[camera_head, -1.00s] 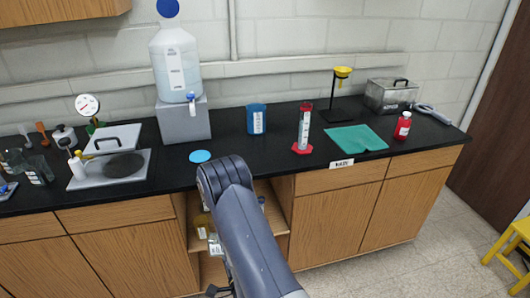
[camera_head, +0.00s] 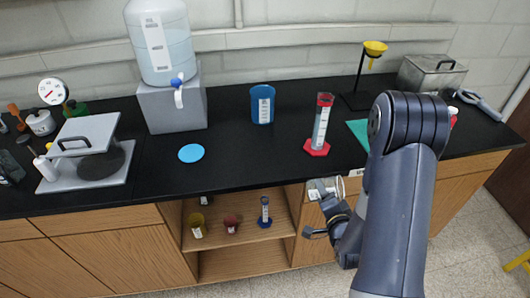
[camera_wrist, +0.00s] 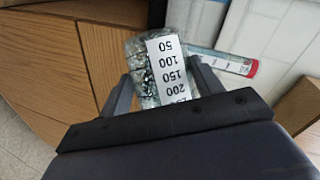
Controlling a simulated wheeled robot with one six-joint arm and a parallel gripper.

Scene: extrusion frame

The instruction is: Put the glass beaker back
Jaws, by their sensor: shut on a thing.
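My gripper (camera_head: 327,206) is shut on a clear glass beaker (camera_head: 321,188) in front of the counter's front edge, right of the open shelf (camera_head: 241,241). In the wrist view, the beaker (camera_wrist: 150,50) sits between the two fingers of my gripper (camera_wrist: 162,84), tilted, with a white scale label reading 50 to 200 facing the camera. My arm hides part of the drawers behind it in the head view.
The open shelf holds a yellow vessel (camera_head: 196,225), a red vessel (camera_head: 231,224) and a blue-based cylinder (camera_head: 265,211). Counter around the disc is clear.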

